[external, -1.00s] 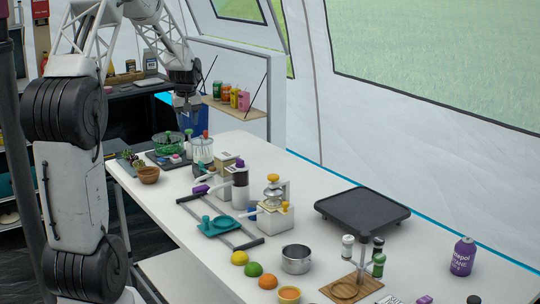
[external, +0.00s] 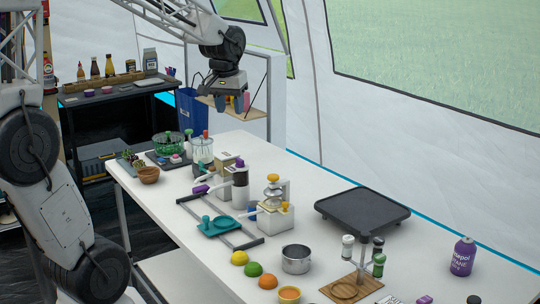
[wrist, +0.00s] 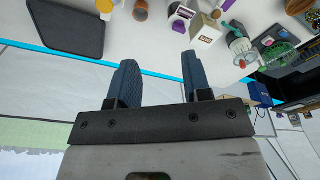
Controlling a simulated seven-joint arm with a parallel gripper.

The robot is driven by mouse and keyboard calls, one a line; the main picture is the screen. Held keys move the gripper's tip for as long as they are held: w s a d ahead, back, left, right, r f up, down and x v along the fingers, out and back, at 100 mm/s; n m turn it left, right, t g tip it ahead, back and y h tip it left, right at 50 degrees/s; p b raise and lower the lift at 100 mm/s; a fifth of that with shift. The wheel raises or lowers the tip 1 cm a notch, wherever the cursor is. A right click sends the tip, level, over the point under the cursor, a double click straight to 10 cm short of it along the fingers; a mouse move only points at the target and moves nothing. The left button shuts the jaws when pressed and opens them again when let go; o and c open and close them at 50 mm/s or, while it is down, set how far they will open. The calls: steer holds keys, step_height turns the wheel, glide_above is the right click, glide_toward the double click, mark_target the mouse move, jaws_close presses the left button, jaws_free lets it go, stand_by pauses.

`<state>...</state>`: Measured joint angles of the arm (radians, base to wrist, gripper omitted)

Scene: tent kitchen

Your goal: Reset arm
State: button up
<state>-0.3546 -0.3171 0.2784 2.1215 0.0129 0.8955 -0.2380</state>
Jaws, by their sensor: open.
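My gripper (external: 229,103) hangs in the air above the far end of the white table (external: 190,255), in front of the small wall shelf. Its blue fingers point down and stand apart with nothing between them. In the wrist view my gripper (wrist: 160,80) also shows its two fingers parted and empty, with the table beyond them. It touches nothing that I can see.
The table holds a black griddle (external: 362,208), a steel pot (external: 296,260), a teal press (external: 218,226), a blender (external: 202,149), a wooden bowl (external: 149,175) and a purple bottle (external: 462,256). The wall shelf (external: 257,112) is close by my gripper. The air above the table's near half is clear.

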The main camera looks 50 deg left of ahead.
steer(key=s+d+m+t, duration=0.1)
steer(key=s+d+m, duration=0.5)
steer(key=s+d, duration=1.3)
steer(key=shift+s+f+m+h, duration=0.4)
steer(key=shift+s, duration=0.05)
stand_by(0.6)
